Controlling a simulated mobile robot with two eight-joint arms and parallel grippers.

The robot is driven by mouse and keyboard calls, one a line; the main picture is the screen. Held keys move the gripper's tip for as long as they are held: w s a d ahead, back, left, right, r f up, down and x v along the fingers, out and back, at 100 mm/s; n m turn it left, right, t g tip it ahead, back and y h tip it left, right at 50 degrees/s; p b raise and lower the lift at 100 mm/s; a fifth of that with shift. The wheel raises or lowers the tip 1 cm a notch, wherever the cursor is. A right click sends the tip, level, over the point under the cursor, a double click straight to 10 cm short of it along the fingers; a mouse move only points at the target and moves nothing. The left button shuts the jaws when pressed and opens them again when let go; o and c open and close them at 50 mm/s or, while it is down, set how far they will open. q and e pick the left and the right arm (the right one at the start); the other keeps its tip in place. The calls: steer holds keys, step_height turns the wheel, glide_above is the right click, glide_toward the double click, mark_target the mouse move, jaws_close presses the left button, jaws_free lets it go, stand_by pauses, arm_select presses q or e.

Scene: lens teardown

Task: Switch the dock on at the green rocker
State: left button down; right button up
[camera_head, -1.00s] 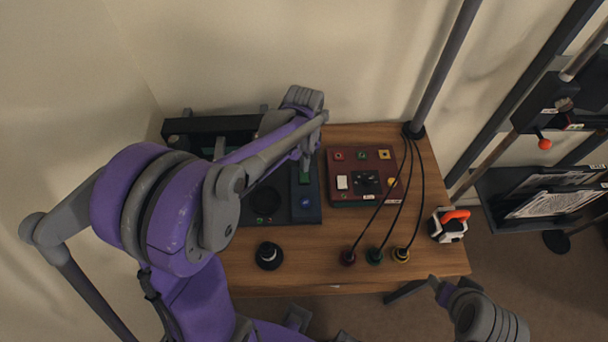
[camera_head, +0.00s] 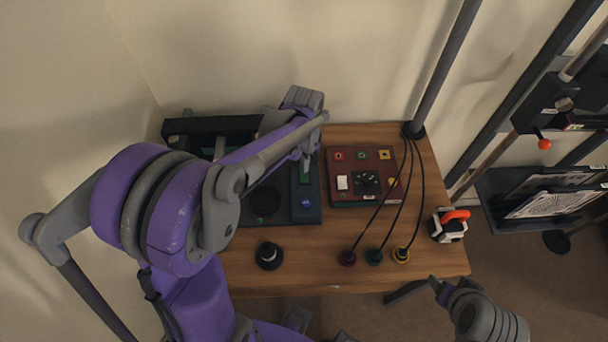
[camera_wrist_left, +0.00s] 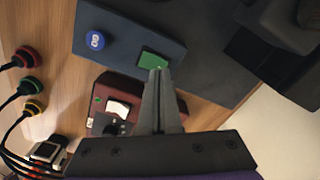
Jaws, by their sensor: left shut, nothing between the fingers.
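The dock (camera_head: 285,215) is a dark panel at the left of the wooden table, with its left and back parts behind my left arm. Its green rocker (camera_wrist_left: 153,60) sits on a raised dark blue strip, beside a round blue button (camera_wrist_left: 95,40). In the head view the blue button (camera_head: 306,203) is clear and the rocker (camera_head: 304,179) is partly covered by the finger. My left gripper (camera_wrist_left: 158,75) is shut and empty, its fingertips at the rocker's edge; I cannot tell whether they touch it. My right gripper (camera_head: 420,287) is off the table's front edge, its opening unclear.
A dark red box (camera_head: 350,192) with coloured sockets and a white switch stands right of the dock. Red, green and yellow plugs on black cables lie in front of it. A black round piece (camera_head: 269,256) and a white-orange device (camera_head: 449,224) stand on the table.

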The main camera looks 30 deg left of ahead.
mark_target(304, 176)
arm_select(q)
steer(key=shift+f+b, duration=0.65)
steer(key=shift+f, duration=0.35)
arm_select(e)
steer(key=shift+s+f, duration=0.25)
steer(key=shift+f, duration=0.6)
arm_select(q)
steer(key=shift+r, duration=0.1)
step_height(304, 176, up, 7)
steer(key=p, duration=0.3)
steer(key=shift+p, duration=0.3)
arm_select(e)
steer(key=r, duration=0.1)
steer(key=w+r, duration=0.1)
steer(key=r, duration=0.1)
steer(key=w+r, duration=0.1)
steer(key=r, duration=0.1)
steer(key=shift+s, duration=0.15)
arm_select(q)
steer(key=s+d+r+n+t, duration=0.1)
steer(key=s+d+n+t, duration=0.2)
steer(key=s, duration=0.4)
steer(key=s+d+r+n+t, duration=0.2)
steer(key=s+d, duration=0.1)
steer(key=s, duration=0.4)
steer(key=shift+d+n+t, duration=0.4)
